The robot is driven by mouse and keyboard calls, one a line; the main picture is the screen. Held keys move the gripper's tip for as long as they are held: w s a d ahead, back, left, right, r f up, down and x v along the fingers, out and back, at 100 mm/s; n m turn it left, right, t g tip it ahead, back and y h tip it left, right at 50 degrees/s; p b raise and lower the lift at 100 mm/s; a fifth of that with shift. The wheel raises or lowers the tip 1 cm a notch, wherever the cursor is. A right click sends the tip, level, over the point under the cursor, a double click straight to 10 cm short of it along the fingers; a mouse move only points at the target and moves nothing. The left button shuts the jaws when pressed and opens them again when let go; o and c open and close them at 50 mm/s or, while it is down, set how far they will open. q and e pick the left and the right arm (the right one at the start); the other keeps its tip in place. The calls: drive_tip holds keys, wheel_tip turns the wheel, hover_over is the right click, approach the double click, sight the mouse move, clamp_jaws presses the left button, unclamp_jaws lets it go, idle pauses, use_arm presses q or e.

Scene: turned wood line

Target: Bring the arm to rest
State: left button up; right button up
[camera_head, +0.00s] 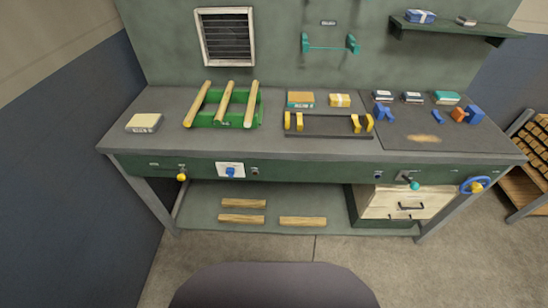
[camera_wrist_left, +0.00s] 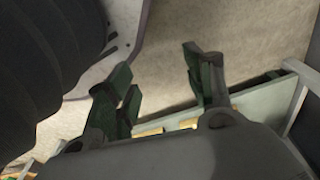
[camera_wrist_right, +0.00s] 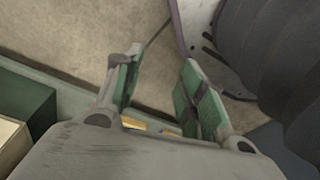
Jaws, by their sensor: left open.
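Neither arm shows in the head view. My left gripper (camera_wrist_left: 160,82) is in the left wrist view, with its green-padded fingers apart and nothing between them. Behind it are bare floor and part of the workbench frame. My right gripper (camera_wrist_right: 160,70) is in the right wrist view, also with its fingers apart and empty. Floor and the bench's lower shelf lie beyond it. Both grippers appear apart from the bench things.
The workbench (camera_head: 270,145) holds a green rack (camera_head: 256,112) with wooden rods, a black holder (camera_head: 328,126) with yellow blocks, and several boxes. Wood strips (camera_head: 302,222) and a drawer unit (camera_head: 400,203) are below. A blue handwheel (camera_head: 468,185) juts from the front. Floor before the bench is clear.

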use_arm(q)
drive_tip(key=s+a+r+p, duration=0.1)
drive_tip(key=s+a+p, duration=0.1)
drive_tip(key=s+p, duration=0.5)
drive_tip(key=s+a+r+p, duration=0.2)
drive_tip(key=s+a+p, duration=0.1)
drive_tip(key=s+p, duration=0.4)
drive_tip(key=shift+s+g+p, duration=0.3)
drive_tip(key=shift+s+p, duration=0.1)
drive_tip(key=shift+s, duration=0.5)
use_arm(e)
drive_tip(key=s+d+r, duration=0.1)
drive_tip(key=s+d, duration=0.1)
drive_tip(key=s, duration=0.6)
drive_tip(key=s+d+r, duration=0.2)
drive_tip(key=s+d, duration=0.1)
drive_tip(key=s, duration=0.4)
drive_tip(key=shift+s+r+g, duration=0.15)
drive_tip(key=shift+s+g, duration=0.15)
drive_tip(key=shift+s, duration=0.1)
use_arm(q)
drive_tip(key=shift+a, duration=0.1)
use_arm(e)
drive_tip(key=shift+d, duration=0.1)
